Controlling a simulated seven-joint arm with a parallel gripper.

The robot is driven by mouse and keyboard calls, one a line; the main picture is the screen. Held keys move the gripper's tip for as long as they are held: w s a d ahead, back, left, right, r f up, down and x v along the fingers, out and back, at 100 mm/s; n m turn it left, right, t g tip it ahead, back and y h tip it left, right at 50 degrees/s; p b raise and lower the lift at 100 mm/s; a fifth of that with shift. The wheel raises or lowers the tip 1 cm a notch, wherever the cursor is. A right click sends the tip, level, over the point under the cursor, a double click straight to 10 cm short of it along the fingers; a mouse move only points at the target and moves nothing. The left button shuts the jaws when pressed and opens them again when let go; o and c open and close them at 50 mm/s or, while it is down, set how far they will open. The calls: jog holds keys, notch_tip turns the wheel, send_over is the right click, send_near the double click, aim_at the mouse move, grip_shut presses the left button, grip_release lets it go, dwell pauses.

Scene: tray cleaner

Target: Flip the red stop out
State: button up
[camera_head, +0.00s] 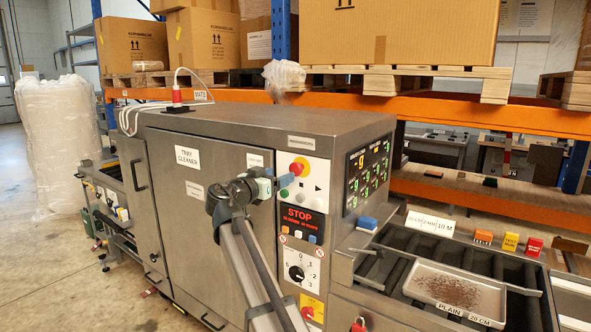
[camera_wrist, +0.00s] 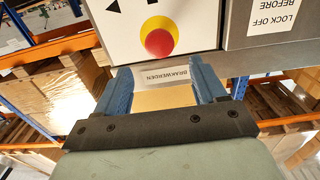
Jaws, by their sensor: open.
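A round red button on a yellow disc (camera_head: 298,168) sits high on the white control panel of the tray cleaner (camera_head: 212,165). It also shows in the wrist view, upside down, as a red knob (camera_wrist: 160,41) beyond the fingertips. Low at the front edge, a small red part (camera_head: 358,326) shows, cut off by the picture's bottom. I cannot tell which red thing is the stop. My gripper (camera_head: 287,182) is in front of the panel, just left of and below the red button. Its two blue fingers (camera_wrist: 162,72) are apart with nothing between them.
Below the button are a red STOP display (camera_head: 302,219) and a rotary knob (camera_head: 297,272). At right, a tray labelled PLAIN (camera_head: 425,276) sits on the conveyor. Orange, yellow and red blocks (camera_head: 533,247) stand behind it. Pallets with boxes (camera_head: 400,30) fill the rack.

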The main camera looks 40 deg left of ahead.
aim_at(294, 169)
jog(key=w, duration=0.9)
jog(key=shift+w, duration=0.25)
jog(key=shift+c, duration=0.4)
